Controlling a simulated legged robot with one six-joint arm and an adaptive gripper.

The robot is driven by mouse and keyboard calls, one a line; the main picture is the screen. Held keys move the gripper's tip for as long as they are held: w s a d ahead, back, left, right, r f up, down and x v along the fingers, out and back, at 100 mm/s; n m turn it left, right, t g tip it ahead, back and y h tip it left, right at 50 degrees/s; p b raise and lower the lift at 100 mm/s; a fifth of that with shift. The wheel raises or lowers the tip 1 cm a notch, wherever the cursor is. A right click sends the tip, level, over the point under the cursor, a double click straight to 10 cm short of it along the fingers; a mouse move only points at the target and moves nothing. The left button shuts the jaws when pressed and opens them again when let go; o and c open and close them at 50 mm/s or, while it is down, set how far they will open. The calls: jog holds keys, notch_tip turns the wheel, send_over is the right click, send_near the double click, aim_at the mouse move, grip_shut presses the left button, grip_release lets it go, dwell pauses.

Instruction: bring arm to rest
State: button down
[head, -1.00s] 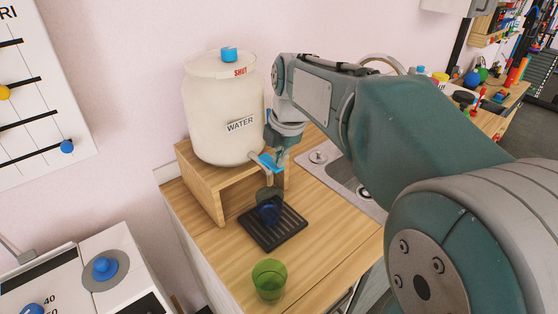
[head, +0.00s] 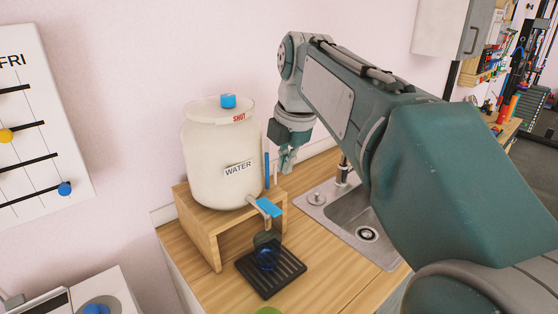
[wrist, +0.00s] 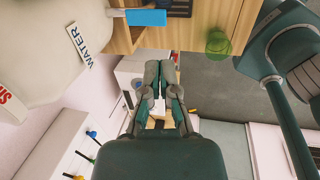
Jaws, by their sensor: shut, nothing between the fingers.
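My gripper (head: 288,160) hangs from my raised arm to the right of the white water jug (head: 222,155). It is shut and empty, above and apart from the blue tap lever (head: 269,207). In the wrist view my gripper's fingers (wrist: 160,70) are together, with the blue lever (wrist: 146,17) beyond them at the top. A dark blue cup (head: 266,257) stands on the black drip tray (head: 271,272) under the tap.
The jug stands on a wooden stand (head: 212,235) on the counter. A sink (head: 362,220) lies to the right. A green cup (head: 268,310) shows at the bottom edge, and in the wrist view (wrist: 218,42). A wall cabinet (head: 440,27) hangs at upper right.

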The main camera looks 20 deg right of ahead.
jog(key=s+f+m+t, duration=0.1)
jog(key=s+f+m, duration=0.6)
jog(key=s+m, duration=0.2)
jog(key=s+a+f+m+t, duration=0.1)
jog(key=s+f+m+t, duration=0.1)
jog(key=s+f+m, duration=0.5)
jog(key=s+m, duration=0.2)
jog(key=m, duration=0.4)
jog(key=shift+a+f+m+h, duration=0.15)
jog(key=shift+f+m+h, duration=0.15)
jog(key=shift+h, duration=0.1)
jog(key=shift+r, duration=0.1)
dwell(0.3)
jog(key=w+r+n+g, duration=0.5)
jog(key=w+r+n, duration=1.2)
jog(key=w+n, duration=0.4)
jog(key=shift+w+n, duration=0.15)
jog(key=shift+n, duration=0.65)
jog(key=shift+f, duration=0.1)
